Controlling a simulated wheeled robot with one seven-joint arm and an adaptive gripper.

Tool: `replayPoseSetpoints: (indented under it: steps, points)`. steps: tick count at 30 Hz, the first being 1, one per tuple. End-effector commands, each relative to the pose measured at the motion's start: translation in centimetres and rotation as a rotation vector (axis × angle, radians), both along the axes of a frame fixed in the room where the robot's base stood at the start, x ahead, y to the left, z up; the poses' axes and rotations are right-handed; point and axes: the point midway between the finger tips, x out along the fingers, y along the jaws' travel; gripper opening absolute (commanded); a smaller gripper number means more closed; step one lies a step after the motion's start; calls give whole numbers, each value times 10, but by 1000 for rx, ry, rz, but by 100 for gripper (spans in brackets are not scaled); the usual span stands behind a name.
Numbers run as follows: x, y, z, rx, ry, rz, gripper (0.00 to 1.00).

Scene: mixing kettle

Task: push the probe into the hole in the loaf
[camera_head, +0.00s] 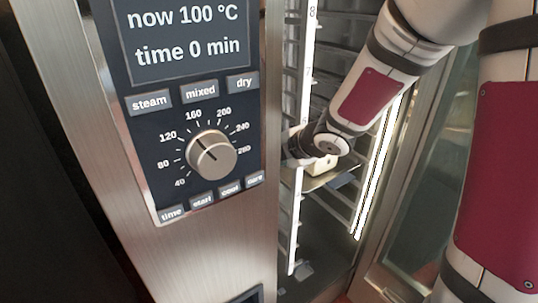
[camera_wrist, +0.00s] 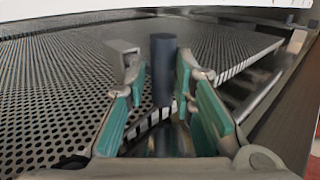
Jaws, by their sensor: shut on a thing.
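My gripper (camera_wrist: 163,98) shows in the wrist view, with teal pads on either side of a dark upright cylinder, which looks like the probe (camera_wrist: 163,62). It is shut on this cylinder. The probe's lower end is hard to make out between the fingers. I cannot make out the loaf or its hole in the wrist view. In the head view my arm reaches into the open oven, and its wrist hides the fingers and the probe. A pale shape (camera_head: 322,166) shows just below the wrist; I cannot tell whether it is the loaf or part of my gripper.
In the head view the oven's control panel (camera_head: 190,120) stands left of the opening. A white rack upright (camera_head: 297,215) borders my arm closely.

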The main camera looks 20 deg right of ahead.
Motion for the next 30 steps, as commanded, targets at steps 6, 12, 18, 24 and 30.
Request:
replayPoseSetpoints:
  steps: [6, 12, 18, 24, 30]
  points:
    - [-4, -1, -5, -2, 12, -1, 0]
    - [-11, -3, -5, -2, 14, -2, 0]
    - [-21, -7, -5, -2, 15, -3, 0]
    - [-31, -10, -4, -2, 12, -1, 0]
    - [-41, -14, -4, -2, 12, -3, 0]
